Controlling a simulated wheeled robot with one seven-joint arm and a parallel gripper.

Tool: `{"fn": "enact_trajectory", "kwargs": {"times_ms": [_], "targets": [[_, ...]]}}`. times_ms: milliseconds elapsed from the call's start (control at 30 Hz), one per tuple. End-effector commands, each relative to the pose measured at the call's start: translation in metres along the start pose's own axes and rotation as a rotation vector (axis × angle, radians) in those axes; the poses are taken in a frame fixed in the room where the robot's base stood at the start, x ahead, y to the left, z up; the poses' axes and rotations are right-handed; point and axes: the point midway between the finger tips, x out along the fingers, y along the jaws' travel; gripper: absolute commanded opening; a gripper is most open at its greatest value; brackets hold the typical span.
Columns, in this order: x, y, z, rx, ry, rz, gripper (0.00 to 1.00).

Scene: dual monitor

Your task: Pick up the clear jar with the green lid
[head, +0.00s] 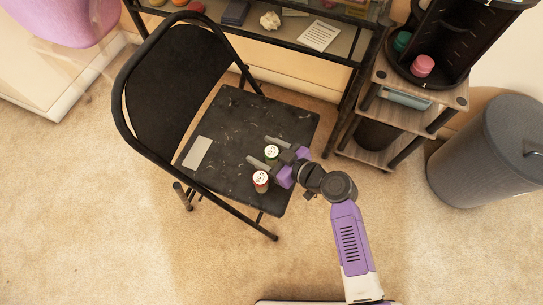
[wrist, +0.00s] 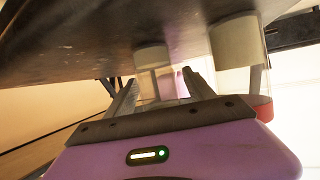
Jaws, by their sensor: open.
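The clear jar with the green lid (head: 271,153) stands on the black marbled seat (head: 232,115) of a folding chair. In the wrist view, the jar's body (wrist: 152,56) shows between my fingers, and its lid is hidden behind my gripper. My gripper (head: 258,149) is open, with one finger on each side of this jar; it also shows in the wrist view (wrist: 160,80). I cannot tell whether either finger touches it. A similar jar with a red lid (head: 261,180) stands close by, just outside the nearer finger; it is at the right in the wrist view (wrist: 235,42).
A grey flat card (head: 197,153) lies on the seat's left part. The chair's black backrest (head: 178,90) rises at the left. A desk with a paper (head: 319,35) is behind, a small shelf (head: 380,150) to the right, and a grey bin (head: 490,150) at far right.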

Motion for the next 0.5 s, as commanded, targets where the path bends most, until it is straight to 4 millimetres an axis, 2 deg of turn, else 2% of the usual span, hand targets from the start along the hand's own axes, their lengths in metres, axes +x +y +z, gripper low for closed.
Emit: {"fn": "enact_trajectory", "kwargs": {"times_ms": [167, 400, 500], "targets": [[-0.0002, -0.0001, -0.0001, 0.0, 0.0, 0.0, 0.63], [-0.0004, 0.0, -0.0001, 0.0, 0.0, 0.0, 0.16], [-0.0005, 0.0001, -0.0001, 0.0, 0.0, 0.0, 0.0]]}}
